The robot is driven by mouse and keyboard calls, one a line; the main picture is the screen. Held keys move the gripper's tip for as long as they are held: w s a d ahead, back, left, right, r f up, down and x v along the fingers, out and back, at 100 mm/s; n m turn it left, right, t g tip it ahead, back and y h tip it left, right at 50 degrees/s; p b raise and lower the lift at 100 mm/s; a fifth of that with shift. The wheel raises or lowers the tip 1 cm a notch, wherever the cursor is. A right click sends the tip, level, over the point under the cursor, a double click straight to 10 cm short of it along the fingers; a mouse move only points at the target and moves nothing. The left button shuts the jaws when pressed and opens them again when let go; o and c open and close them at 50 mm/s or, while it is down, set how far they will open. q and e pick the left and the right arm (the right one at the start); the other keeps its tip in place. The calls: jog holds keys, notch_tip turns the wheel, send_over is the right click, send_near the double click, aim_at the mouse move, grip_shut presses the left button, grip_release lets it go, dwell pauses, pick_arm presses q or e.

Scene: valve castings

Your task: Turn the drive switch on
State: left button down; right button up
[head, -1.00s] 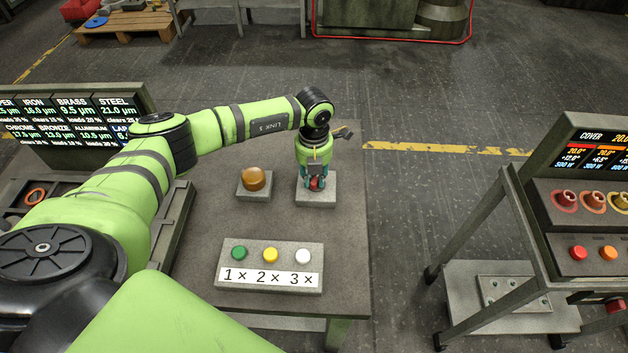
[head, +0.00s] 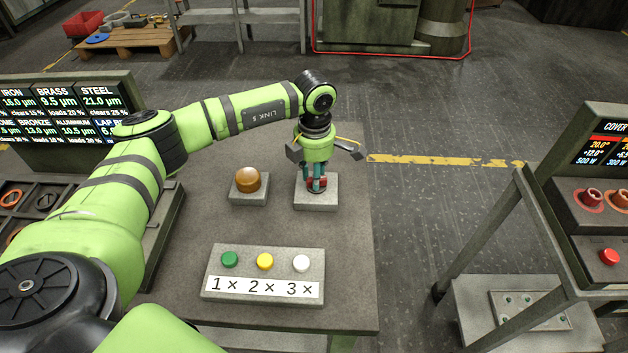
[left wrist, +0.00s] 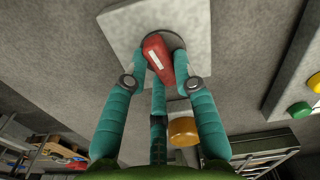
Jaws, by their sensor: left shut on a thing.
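The drive switch is a red knob with a white line (left wrist: 157,58) on a dark round base, set on a square grey block (head: 317,203). The red knob also shows in the head view (head: 316,183), partly covered by teal fingers. My left gripper (head: 316,184) points down over the block, with its fingers closed around the knob. In the left wrist view, the white line lies at a slant to the block's edges. I cannot tell from the marks which setting the knob is at. My right gripper is not in view.
An amber dome lamp (head: 247,180) sits on its own block left of the switch. A button box (head: 263,274) with green, yellow and white buttons stands in front. A display panel is at the left, and another console stands across a floor gap at the right.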

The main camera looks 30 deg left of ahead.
pick_arm(q)
jog(key=shift+w+m+b, duration=0.1)
jog(key=shift+m+b, duration=0.6)
jog(key=shift+m, duration=0.5)
jog(key=c, duration=1)
grip_release()
jog(key=shift+r, duration=0.1)
notch_tip(320, 180, up, 12)
jog(key=shift+f, duration=0.1)
